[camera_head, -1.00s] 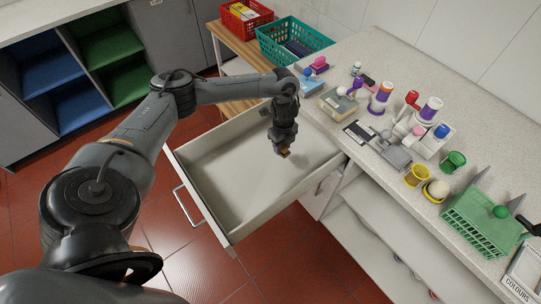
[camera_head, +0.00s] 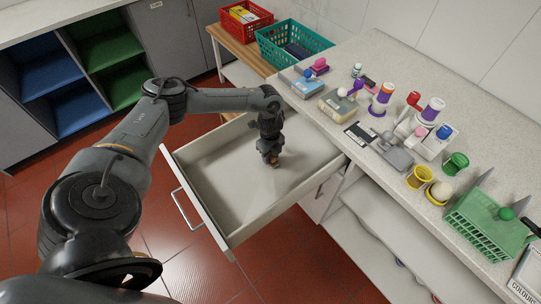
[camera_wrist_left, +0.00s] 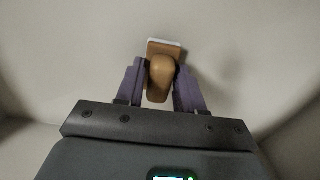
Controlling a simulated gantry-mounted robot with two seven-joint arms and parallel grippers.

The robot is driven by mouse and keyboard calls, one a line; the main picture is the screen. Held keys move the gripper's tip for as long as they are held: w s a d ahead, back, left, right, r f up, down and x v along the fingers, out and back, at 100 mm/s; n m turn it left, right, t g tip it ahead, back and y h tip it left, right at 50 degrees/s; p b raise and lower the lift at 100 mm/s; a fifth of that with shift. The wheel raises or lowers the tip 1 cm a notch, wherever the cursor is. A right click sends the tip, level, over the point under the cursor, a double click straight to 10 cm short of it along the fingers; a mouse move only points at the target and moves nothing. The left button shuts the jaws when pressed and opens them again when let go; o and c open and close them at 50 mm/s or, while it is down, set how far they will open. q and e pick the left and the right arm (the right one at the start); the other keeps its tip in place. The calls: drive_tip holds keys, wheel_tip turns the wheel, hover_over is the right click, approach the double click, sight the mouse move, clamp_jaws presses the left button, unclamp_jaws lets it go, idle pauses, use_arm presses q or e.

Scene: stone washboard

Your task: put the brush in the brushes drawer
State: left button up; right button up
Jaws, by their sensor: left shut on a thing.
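The brush (camera_wrist_left: 162,70) shows in the left wrist view with an orange-brown wooden handle and a pale edge at its far end. My left gripper (camera_head: 271,161) is shut on its handle, one purple-grey finger on each side, as the left wrist view (camera_wrist_left: 160,88) shows. In the head view only a small brown part of the brush (camera_head: 274,162) shows below the fingers. The open drawer (camera_head: 228,208) is pale and looks otherwise empty. The gripper and brush are over or inside it; I cannot tell if the brush touches the drawer floor. My right gripper is not in view.
The speckled counter (camera_head: 460,95) beside the drawer holds bottles, cups, a grey scoop-like item (camera_head: 393,153) and a green basket (camera_head: 487,222). Red (camera_head: 246,20) and teal (camera_head: 290,45) crates stand at the back. The drawer's front handle (camera_head: 184,208) faces open red floor.

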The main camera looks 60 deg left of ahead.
use_arm(q)
drive_tip(key=o, duration=1.1)
drive_tip(key=shift+f, duration=0.15)
drive_tip(key=shift+r, duration=0.4)
wheel_tip(320, 180, up, 12)
drive_tip(key=p, duration=0.2)
drive_tip(key=shift+f+p, duration=0.2)
drive_tip(key=shift+p, duration=0.1)
